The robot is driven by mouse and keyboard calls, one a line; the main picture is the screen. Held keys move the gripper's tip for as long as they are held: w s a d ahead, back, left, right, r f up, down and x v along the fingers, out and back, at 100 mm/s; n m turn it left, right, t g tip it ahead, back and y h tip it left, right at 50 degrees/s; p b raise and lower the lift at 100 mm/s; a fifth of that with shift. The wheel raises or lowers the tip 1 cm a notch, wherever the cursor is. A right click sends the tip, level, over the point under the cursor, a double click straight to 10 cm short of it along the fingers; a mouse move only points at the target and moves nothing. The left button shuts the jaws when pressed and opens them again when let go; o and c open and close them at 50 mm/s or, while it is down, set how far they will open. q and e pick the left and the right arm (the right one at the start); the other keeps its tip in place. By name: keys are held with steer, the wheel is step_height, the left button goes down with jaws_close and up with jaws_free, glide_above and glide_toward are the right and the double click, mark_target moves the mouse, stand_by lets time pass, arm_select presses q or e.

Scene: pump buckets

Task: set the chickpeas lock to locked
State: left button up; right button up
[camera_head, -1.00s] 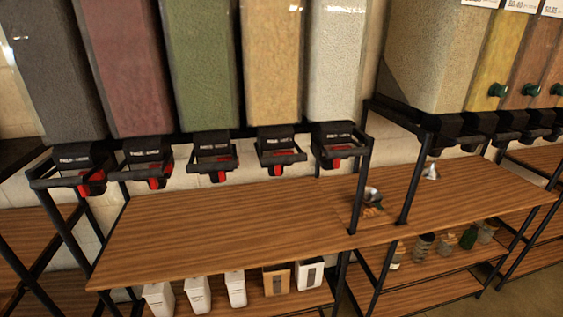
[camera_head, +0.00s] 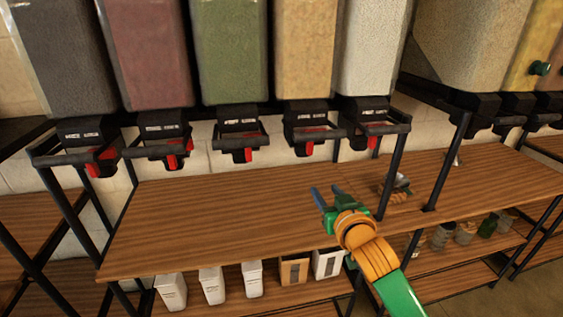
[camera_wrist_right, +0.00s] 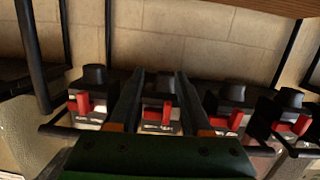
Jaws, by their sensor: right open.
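Several dispensers hang in a row, each with a black lock and red lever. The tan-filled bin (camera_head: 307,50), fourth from the left, may hold the chickpeas, but its label is too small to read. Its black lock housing (camera_head: 307,118) has a red lever (camera_head: 309,147) below it. My right gripper (camera_head: 329,194) is open and empty, over the wooden shelf, below and apart from the locks. In the right wrist view, its two fingers (camera_wrist_right: 160,88) point toward the row, with one red lever (camera_wrist_right: 159,112) showing between them. My left gripper is not in view.
A black post (camera_head: 391,177) stands right of my gripper. White containers (camera_head: 212,285) stand on the lower shelf, with jars (camera_head: 463,236) at right.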

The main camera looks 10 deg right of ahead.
steer(key=t, duration=0.2)
glide_toward(311, 148)
steer(key=w, duration=0.1)
steer(key=shift+y, duration=0.4)
steer(key=w+p, duration=0.2)
steer(key=w, duration=0.5)
steer(key=shift+r, duration=0.1)
steer(key=shift+w+a, duration=0.1)
steer(key=shift+w, duration=0.1)
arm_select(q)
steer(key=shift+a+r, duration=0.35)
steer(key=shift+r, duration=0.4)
arm_select(e)
jaws_close()
